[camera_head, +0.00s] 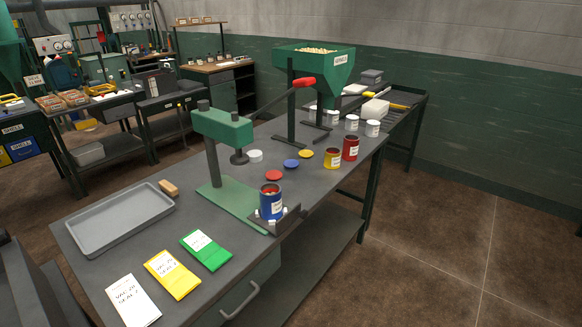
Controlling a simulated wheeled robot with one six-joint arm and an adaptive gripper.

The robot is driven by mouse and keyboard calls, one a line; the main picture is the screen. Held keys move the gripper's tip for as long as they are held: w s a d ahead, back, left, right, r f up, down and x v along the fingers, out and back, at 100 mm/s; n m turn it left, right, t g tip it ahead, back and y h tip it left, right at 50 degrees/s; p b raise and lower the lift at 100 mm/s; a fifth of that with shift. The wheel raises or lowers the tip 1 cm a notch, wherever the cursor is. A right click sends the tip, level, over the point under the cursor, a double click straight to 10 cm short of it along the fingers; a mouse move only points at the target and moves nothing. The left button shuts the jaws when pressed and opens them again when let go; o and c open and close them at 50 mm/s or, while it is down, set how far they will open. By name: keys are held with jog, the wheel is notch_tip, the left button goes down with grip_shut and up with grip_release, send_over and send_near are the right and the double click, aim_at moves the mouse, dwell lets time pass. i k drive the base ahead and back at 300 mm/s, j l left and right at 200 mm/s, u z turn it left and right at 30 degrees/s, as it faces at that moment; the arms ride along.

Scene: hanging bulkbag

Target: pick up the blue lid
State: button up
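The blue lid (291,164) is a small flat disc lying on the dark grey workbench (225,165). A red lid (273,175) lies to its lower left and a yellow lid (306,154) to its upper right, each apart from it. A white disc (255,156) shows to its left, close to the green press. A blue can (271,203) with a white label stands in front, at the foot of the press, with red contents at its top. The blue lid looks unobstructed. My gripper is not in this view.
The green lever press (222,127), with a red-tipped handle, stands left of the lids. A yellow can (332,158) and red can (351,147) stand right. A green hopper (315,65) stands behind. A grey tray (120,222) and coloured packets (172,274) lie at front left.

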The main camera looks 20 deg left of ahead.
aim_at(289, 164)
jog(key=i+l+u, duration=0.1)
jog(key=u, duration=0.65)
jog(key=i+l+u, duration=0.2)
jog(key=l, duration=0.15)
jog(key=i+l+u, duration=0.2)
jog(key=l, duration=0.2)
jog(key=i+l+u, duration=0.2)
jog(key=l, duration=0.25)
jog(key=l+u, duration=0.2)
jog(key=l, duration=0.2)
jog(key=i+l, duration=0.1)
jog(key=l, duration=0.45)
jog(key=i+l, duration=0.1)
jog(key=l, duration=0.5)
jog(key=i+l+u, duration=0.1)
jog(key=l, duration=0.45)
jog(key=i+l, duration=0.1)
jog(key=l, duration=0.45)
jog(key=j, duration=0.35)
